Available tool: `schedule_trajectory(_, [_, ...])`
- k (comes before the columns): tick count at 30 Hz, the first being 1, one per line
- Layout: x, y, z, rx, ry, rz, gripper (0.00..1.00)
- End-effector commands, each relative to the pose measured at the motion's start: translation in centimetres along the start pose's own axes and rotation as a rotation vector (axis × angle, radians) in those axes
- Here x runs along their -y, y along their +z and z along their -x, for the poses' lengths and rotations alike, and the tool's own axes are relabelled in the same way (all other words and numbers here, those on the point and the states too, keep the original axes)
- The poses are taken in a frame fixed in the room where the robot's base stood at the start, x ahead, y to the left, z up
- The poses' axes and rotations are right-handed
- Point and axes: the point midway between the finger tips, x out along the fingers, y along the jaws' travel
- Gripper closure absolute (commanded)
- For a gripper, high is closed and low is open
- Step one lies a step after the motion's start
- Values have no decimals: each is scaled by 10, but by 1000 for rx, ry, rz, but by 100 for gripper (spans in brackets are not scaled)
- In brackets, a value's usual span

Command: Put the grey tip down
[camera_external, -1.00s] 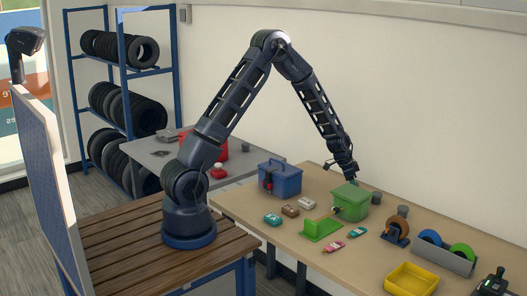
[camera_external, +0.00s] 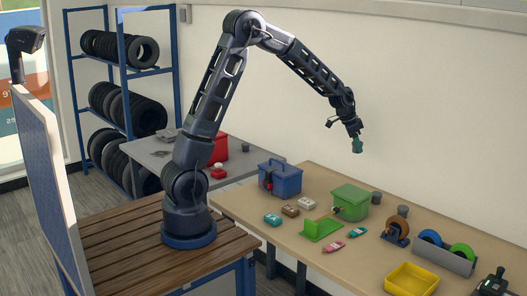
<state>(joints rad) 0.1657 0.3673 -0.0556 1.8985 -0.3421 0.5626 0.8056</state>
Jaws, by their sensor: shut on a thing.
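My gripper (camera_external: 355,138) is raised in the air above and behind the green box (camera_external: 350,202), well clear of the table. It is shut on a small grey-green piece (camera_external: 357,147), apparently the grey tip. The piece points downward from the fingers and touches nothing else. It is too small here to show its exact shape or how it sits between the fingers.
Bare table shows along the front edge.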

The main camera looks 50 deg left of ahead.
Motion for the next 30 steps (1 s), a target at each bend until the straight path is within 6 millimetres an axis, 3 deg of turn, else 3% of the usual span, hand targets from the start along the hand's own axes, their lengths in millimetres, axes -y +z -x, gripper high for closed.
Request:
schedule_trajectory(4, [0, -4, 10, 0, -1, -2, 80])
schedule_trajectory(14, [9, -1, 13, 2, -8, 20, 80])
schedule_trajectory(20, [62, 26, 18, 10, -53, 147, 80])
schedule_trajectory(30, [184, 111, 39, 22, -175, 473, 80])
